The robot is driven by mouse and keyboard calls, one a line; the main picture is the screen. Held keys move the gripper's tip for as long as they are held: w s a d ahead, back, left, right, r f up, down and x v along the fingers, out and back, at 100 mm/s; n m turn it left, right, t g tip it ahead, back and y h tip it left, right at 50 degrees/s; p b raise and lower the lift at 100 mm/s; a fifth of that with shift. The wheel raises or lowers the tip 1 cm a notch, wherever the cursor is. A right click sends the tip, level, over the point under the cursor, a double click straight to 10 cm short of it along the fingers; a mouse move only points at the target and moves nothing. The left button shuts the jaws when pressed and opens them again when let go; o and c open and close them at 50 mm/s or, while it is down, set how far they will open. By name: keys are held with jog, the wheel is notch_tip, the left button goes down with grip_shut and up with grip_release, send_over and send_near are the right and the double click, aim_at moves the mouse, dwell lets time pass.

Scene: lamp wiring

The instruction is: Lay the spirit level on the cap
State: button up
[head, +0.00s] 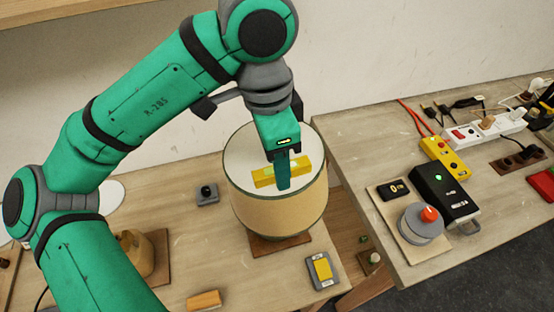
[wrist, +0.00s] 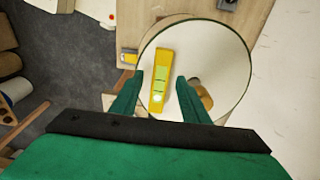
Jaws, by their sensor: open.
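The yellow spirit level (head: 265,179) lies on the white round cap (head: 245,157) on top of the tan drum-shaped lampshade (head: 270,205). In the wrist view the level (wrist: 160,70), with its pale green vial, lies on the cap (wrist: 210,60), left of the cap's middle. My gripper (head: 283,185) is over the cap with its fingers down at the level. In the wrist view my gripper (wrist: 160,80) is open, one finger on each side of the level, with gaps visible. One finger hides part of the level in the head view.
The shade stands over a brown board (head: 280,245) near the table's right edge. A grey switch with a yellow rocker (head: 322,268) and a small grey box (head: 207,194) stand nearby. The right bench holds a black meter (head: 445,190), a red-knobbed dial (head: 428,216) and power strips.

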notch_tip(320, 180, up, 11)
jog(key=shift+s+a, duration=0.15)
jog(key=shift+a, duration=0.3)
jog(key=shift+f, duration=0.15)
dwell(0.4)
